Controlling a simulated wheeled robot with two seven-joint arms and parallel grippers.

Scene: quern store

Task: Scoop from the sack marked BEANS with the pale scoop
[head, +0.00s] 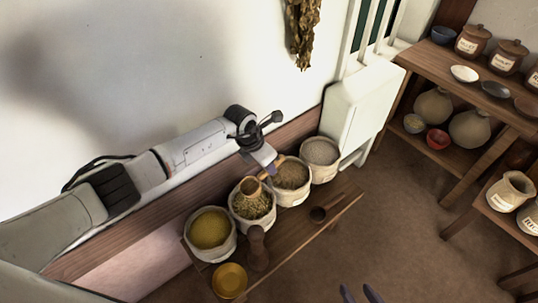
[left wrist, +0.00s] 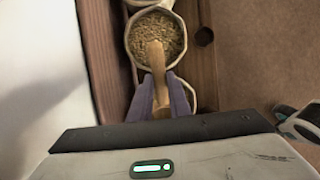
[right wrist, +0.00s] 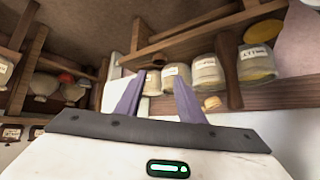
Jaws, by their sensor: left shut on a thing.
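My left gripper (head: 264,170) is shut on the pale scoop (head: 250,187). The scoop's bowl is at the second sack from the left (head: 262,213), which holds greenish-brown grains. In the left wrist view the pale scoop (left wrist: 156,58) runs from between the fingers (left wrist: 166,98) to over the grain of a sack (left wrist: 137,56); I cannot tell whether it touches the grain. My right gripper (head: 360,293) is open and empty at the bottom of the head view, and its spread fingers show in the right wrist view (right wrist: 158,100).
The other sacks hold yellow (head: 210,228), brown (head: 291,174) and grey (head: 320,152) contents. On the bench (head: 310,235) are a dark scoop (head: 318,214), a brown wooden object (head: 257,247) and a yellow bowl (head: 229,280). Shelves (head: 418,62) with pots stand right. The floor between is clear.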

